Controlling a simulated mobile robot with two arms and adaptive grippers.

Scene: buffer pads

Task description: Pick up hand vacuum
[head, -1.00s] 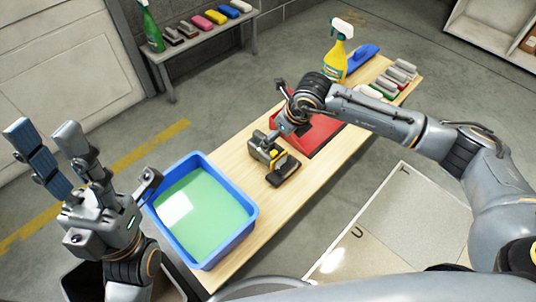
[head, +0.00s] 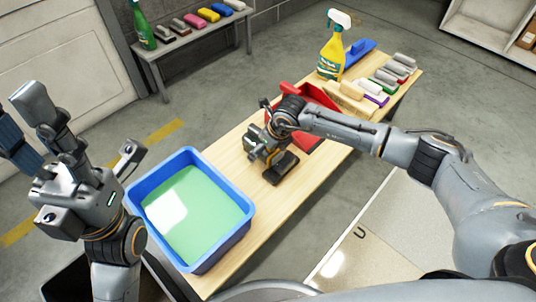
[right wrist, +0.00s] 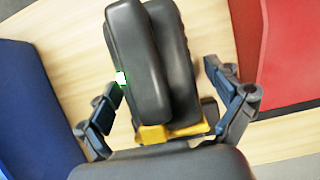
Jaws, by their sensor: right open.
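The hand vacuum (head: 282,168) is black with a yellow band and lies on the wooden table, right of the blue tub. Its dark body (right wrist: 152,65) and yellow part fill the middle of the right wrist view. My right gripper (head: 258,147) is over the vacuum's far end and hides part of it. In the right wrist view my right gripper (right wrist: 168,112) is open, with one finger on each side of the vacuum and visible gaps. My left gripper (head: 82,128) is raised at the left, fingers spread, empty, away from the vacuum.
The blue tub (head: 243,234) holds green liquid. A red tray (head: 310,140) lies just beyond the vacuum. A yellow spray bottle (head: 332,50), wooden blocks and several brushes stand at the far end. A side bench (head: 187,46) stands behind.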

